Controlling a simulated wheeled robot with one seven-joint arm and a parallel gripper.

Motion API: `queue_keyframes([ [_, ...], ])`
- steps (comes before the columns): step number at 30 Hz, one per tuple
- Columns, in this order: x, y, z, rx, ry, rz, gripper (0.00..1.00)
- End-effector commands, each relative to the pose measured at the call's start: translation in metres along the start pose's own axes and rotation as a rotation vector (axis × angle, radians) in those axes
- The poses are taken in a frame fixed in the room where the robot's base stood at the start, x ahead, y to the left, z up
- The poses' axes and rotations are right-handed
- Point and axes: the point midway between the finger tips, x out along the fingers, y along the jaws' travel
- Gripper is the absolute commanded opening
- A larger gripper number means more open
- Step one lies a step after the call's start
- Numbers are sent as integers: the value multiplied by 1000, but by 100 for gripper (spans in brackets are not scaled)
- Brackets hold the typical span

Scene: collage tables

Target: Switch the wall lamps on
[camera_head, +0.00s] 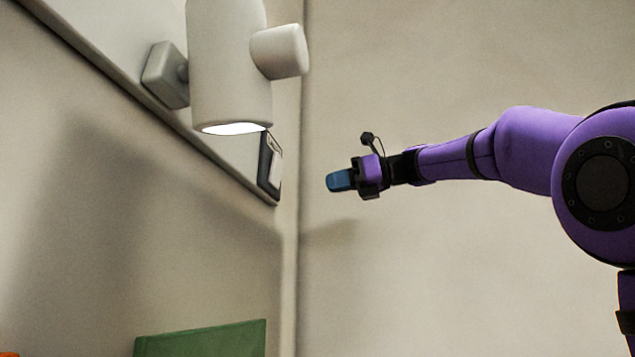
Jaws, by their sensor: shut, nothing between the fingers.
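A white cylindrical wall lamp (228,65) hangs at the upper left, close to the camera. Its bottom opening looks bright white. A short, thick knob-like cylinder (281,52) sticks out from its right side. A small switch plate (264,164) with a dark edge and a pale face sits on the wall near the corner, below and right of the lamp, seen at a steep angle. Whether its rocker is pressed cannot be told. My gripper (339,181) is shut and empty, with blue fingertips pointing left. In the picture it is right of the switch plate, with a gap between them.
A square wall mount (166,75) holds the lamp to the left wall. A green panel (202,341) stands at the bottom, and a bit of orange (8,354) shows at the lower left corner. The wall corner runs vertically behind. The space around my gripper looks clear.

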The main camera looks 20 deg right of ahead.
Motion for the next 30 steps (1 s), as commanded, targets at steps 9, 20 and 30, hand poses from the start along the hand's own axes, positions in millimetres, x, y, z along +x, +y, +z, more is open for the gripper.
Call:
queue_keyframes([
  [9, -28, 0, -7, -1, 0, 0, 0],
  [20, -28, 0, -7, 0, 0, 0, 0],
  [30, -27, 4, -16, -31, 21, -6, 0],
])
